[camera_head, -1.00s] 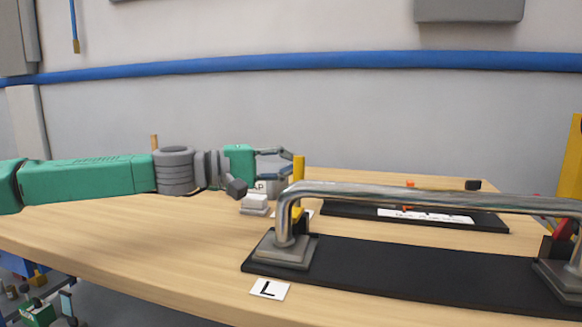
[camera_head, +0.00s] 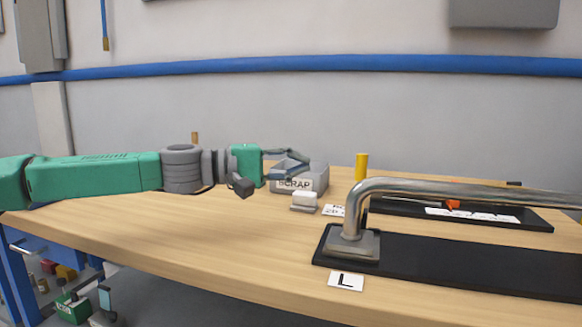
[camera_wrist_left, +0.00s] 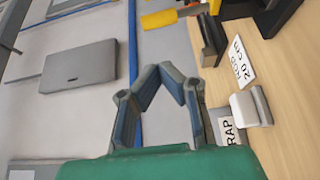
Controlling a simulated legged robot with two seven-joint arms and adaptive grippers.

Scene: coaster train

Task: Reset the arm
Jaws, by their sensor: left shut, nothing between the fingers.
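My left arm reaches in from the left in the head view, with its green and grey links raised above the wooden table (camera_head: 200,235). My left gripper (camera_head: 306,162) is shut and empty, in front of the grey scrap bin (camera_head: 316,178). It also shows in the left wrist view (camera_wrist_left: 168,72), where the two fingers bend in toward each other at the tips against the wall. The gripper covers part of the bin. My right gripper is in neither view.
A metal handle bar (camera_head: 440,190) stands on a black base (camera_head: 450,262) at the right. An "L" card (camera_head: 346,281) lies in front. A yellow cylinder (camera_head: 361,167) and a small white block (camera_head: 304,200) stand near the bin. The table's left front is clear.

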